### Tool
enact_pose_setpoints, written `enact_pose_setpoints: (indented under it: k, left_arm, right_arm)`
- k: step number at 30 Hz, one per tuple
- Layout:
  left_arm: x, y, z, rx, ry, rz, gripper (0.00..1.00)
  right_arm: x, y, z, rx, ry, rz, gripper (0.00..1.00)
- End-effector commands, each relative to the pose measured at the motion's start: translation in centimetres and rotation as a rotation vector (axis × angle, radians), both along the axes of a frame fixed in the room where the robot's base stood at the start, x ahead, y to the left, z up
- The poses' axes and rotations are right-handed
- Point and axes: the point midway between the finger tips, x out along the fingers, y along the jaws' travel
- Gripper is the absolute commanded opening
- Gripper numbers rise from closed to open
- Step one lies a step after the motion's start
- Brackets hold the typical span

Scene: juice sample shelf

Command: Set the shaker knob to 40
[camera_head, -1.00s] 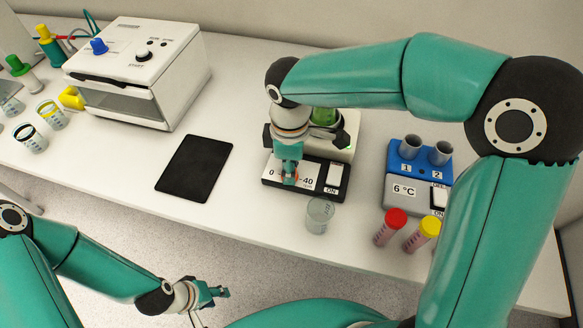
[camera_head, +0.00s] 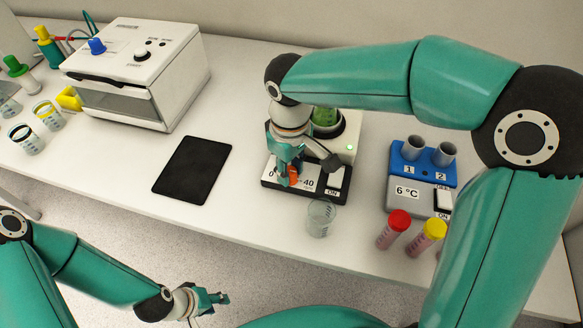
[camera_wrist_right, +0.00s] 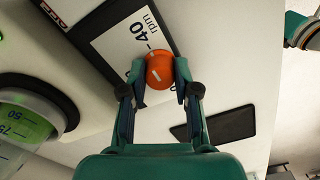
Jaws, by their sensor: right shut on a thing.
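The shaker (camera_head: 347,135) is a white box with a dark front edge. Its front panel shows 0 on the left and 40 on the right of an orange knob (camera_head: 293,175). My right gripper (camera_head: 289,177) reaches down over the panel and is shut on the knob. In the right wrist view, the knob (camera_wrist_right: 159,71) sits between the two fingertips, with a short white mark on its face near the 40 label (camera_wrist_right: 139,30). I cannot tell exactly which value the mark points to. My left gripper (camera_head: 212,299) hangs empty in front of the table; its opening is unclear.
A green-filled vessel (camera_head: 326,118) stands on the shaker. An empty clear beaker (camera_head: 320,217) stands close in front. A black tablet (camera_head: 193,170) lies to the left. A blue-topped cooler (camera_head: 421,165) and red- and yellow-capped tubes (camera_head: 394,229) are to the right.

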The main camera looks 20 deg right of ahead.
Motion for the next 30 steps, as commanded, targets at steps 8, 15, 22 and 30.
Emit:
enact_pose_setpoints:
  k: [8, 15, 22, 30]
  left_arm:
    - [0.0, 0.0, 0.0, 0.0, 0.0, 0.0, 0.4]
    - [0.0, 0.0, 0.0, 0.0, 0.0, 0.0, 0.4]
    - [0.0, 0.0, 0.0, 0.0, 0.0, 0.0, 0.4]
    - [0.0, 0.0, 0.1, 0.0, 0.0, 0.0, 0.4]
  right_arm:
    - [-0.2, 0.0, -0.1, -0.001, 0.008, -0.007, 0.0]
    - [-0.2, 0.0, -0.1, -0.001, 0.008, -0.006, 0.5]
    - [-0.1, 0.0, -0.1, -0.001, 0.003, -0.006, 0.55]
    - [0.0, 0.0, 1.1, 0.0, 0.0, -0.006, 0.55]
